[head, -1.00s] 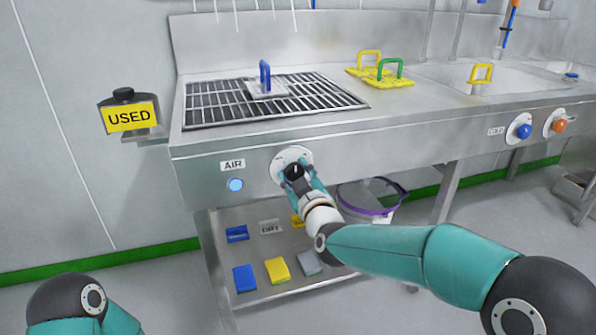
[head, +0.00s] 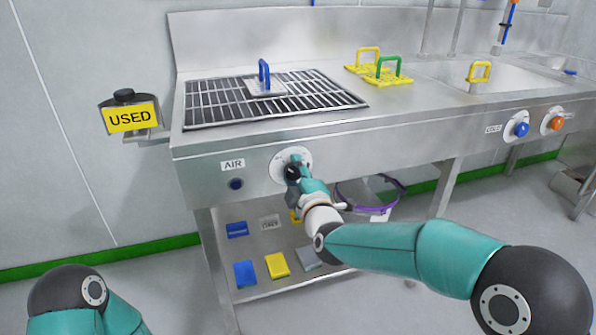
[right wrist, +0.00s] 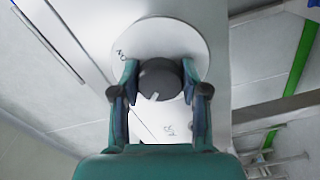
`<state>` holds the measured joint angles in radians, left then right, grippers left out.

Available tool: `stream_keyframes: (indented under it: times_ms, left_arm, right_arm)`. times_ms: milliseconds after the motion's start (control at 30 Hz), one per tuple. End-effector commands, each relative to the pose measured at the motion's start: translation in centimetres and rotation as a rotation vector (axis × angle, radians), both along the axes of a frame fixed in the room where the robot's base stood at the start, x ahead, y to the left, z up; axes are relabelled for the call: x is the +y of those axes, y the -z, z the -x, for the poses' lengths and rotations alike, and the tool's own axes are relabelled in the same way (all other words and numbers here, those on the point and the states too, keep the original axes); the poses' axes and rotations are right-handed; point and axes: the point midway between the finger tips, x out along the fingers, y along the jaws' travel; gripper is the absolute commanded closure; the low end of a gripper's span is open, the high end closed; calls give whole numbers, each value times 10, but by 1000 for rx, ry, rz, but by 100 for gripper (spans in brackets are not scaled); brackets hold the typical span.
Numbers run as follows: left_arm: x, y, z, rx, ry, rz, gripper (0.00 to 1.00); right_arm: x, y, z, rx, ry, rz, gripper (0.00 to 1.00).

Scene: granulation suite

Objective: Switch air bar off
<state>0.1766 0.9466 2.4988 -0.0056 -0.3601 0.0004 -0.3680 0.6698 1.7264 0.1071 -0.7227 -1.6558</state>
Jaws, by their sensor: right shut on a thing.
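The AIR knob is a dark round knob on a white dial plate (head: 281,160) on the front panel of the steel bench. In the right wrist view the knob (right wrist: 160,80) sits between the two fingers, with a white mark on its face. My right gripper (head: 297,172) is shut on the knob; it also shows in the right wrist view (right wrist: 158,88). The AIR label (head: 233,164) is left of the dial, and the lamp (head: 236,184) under it is dark. Of my left arm only a part shows at the lower left; its gripper is out of view.
A grille (head: 220,100) on the bench top bears a plate with a blue handle (head: 264,75). A USED sign (head: 131,117) stands at the left. Blue (head: 522,129) and orange (head: 557,123) knobs are to the right. A purple-rimmed bucket (head: 400,190) is behind my right arm.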

Motion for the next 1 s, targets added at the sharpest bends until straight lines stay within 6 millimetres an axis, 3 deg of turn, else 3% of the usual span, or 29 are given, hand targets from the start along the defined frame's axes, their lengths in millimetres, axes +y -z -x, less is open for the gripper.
stream_keyframes:
  times_ms: [500, 533, 667, 1000]
  left_arm:
    - [0, 0, 0, 0, 0, 0, 62]
    - [0, 0, 0, 0, 0, 0, 62]
    - [0, 0, 0, 0, 0, 0, 62]
    - [0, -1, 0, 0, 0, 0, 62]
  right_arm:
    - [0, 1, 0, -6, -1, 24, 90]
    - [0, 1, 0, -5, -1, 25, 52]
    - [0, 1, 0, -5, -1, 24, 31]
    - [0, 1, 1, -6, 0, 22, 30]
